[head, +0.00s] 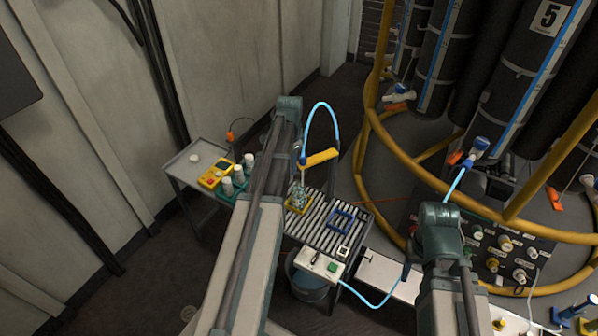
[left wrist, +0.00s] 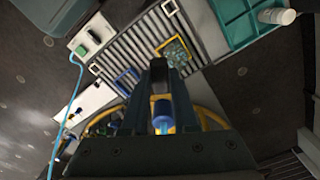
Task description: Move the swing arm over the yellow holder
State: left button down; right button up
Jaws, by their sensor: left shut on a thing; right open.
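The swing arm (head: 322,157) is a yellow bar with a light blue hose looping above it and a blue piece at its left end. My left gripper (head: 301,160) is at that end, partly hidden by my own arm. In the left wrist view its dark fingers (left wrist: 160,88) are shut on the blue piece (left wrist: 162,112). The yellow holder (head: 291,209) sits on the slatted table, with pale teal bits in it. It also shows in the left wrist view (left wrist: 163,46), beyond the fingertips. In the head view the blue end appears above the holder; exact alignment is unclear. My right gripper (head: 407,272) is open, away at the right.
A blue square holder (head: 341,231) lies right of the yellow one on the slatted table (head: 322,235). A teal tray (head: 228,199) with several white containers and a yellow device (head: 212,177) stand to the left. A control box (head: 318,264) is in front. Yellow rails (head: 375,150) curve at right.

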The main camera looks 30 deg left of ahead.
pick_arm(q)
jog(key=shift+w+a+m, duration=0.85)
jog(key=shift+a+m, duration=0.05)
jog(key=shift+a, duration=0.1)
jog(key=shift+w+a+m, duration=0.8)
jog(key=shift+a+m, duration=0.1)
jog(key=shift+a, duration=0.1)
jog(key=c, duration=0.7)
grip_release()
jog(key=shift+r, duration=0.1)
notch_tip(320, 180, up, 14)
jog(key=p, duration=1.3)
jog(key=shift+f+p, duration=0.2)
jog(key=shift+p, duration=0.2)
jog(key=shift+d, duration=0.15)
